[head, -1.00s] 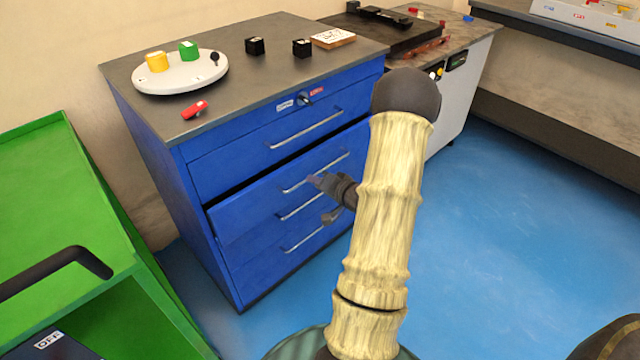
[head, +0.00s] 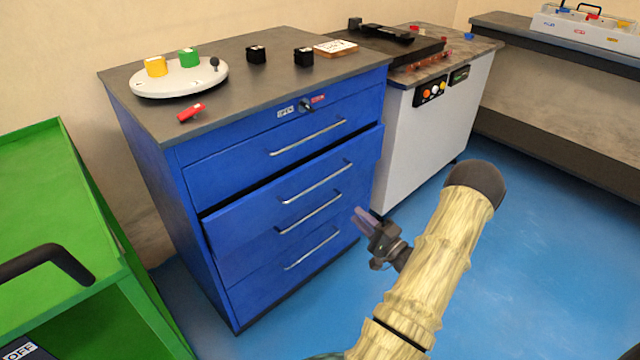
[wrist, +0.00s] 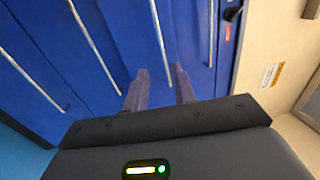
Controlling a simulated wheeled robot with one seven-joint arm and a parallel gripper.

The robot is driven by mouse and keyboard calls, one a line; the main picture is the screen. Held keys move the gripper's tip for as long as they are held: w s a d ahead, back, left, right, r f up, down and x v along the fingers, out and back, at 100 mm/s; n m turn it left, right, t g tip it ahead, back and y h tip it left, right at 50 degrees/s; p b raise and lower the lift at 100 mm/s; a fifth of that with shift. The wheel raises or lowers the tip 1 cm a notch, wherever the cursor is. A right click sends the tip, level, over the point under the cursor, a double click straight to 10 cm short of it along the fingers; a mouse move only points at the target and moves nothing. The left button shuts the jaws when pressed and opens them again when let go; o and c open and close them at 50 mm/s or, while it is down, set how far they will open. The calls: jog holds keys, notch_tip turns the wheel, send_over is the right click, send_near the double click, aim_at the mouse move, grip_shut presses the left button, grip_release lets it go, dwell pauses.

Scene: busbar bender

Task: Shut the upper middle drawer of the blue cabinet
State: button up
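The blue cabinet (head: 180,215) has a column of drawers. Its upper middle drawer (head: 245,217) stands partly out, with a dark gap above its front. The drawer's bar handle (head: 315,183) is clear of my gripper. My gripper (head: 361,219) is in front of the cabinet, at the right of the drawer fronts and apart from them. In the wrist view my gripper (wrist: 160,75) points at the blue fronts, its two fingers apart with nothing held. The handle of the upper middle drawer (wrist: 158,30) shows beyond the fingers there.
The top drawer (head: 225,165) looks shut. A round white plate (head: 180,85) and small blocks lie on the cabinet top. A white machine cabinet (head: 425,140) stands at right, a green unit (head: 50,200) at left. Blue floor (head: 540,260) is free at right.

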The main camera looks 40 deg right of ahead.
aim_at(321, 181)
jog(key=b+x, duration=0.3)
jog(key=x, duration=1.3)
jog(key=shift+c, duration=0.5)
grip_shut()
